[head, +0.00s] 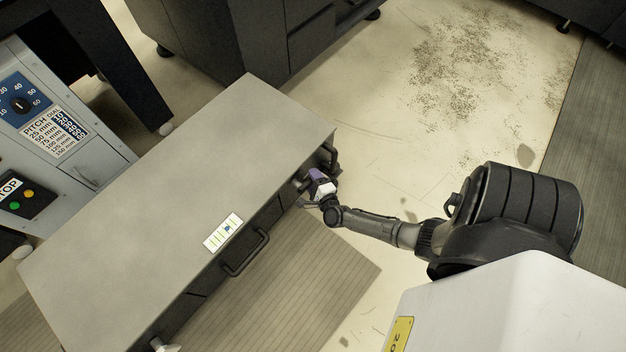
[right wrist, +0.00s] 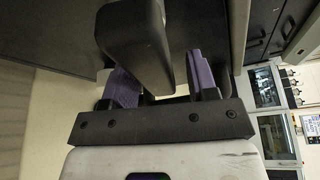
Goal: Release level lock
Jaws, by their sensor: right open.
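The grey bench or cabinet (head: 200,150) runs diagonally across the head view. My right gripper (head: 312,182), with purple finger pads, is at the far right end of its front, close beside a dark handle (head: 332,156). In the right wrist view the right gripper (right wrist: 165,82) is open. A dark bar-like part (right wrist: 135,35) reaches in between its two purple fingers; I cannot tell whether they touch it, or whether it is the level lock. My left gripper is not in view.
A second dark handle (head: 245,254) is on the bench front, below a small label card (head: 222,233) on the top. A control panel (head: 50,125) with a dial and buttons stands at the left. Dark cabinets (head: 230,40) stand behind. Floor (head: 440,110) at the right is clear.

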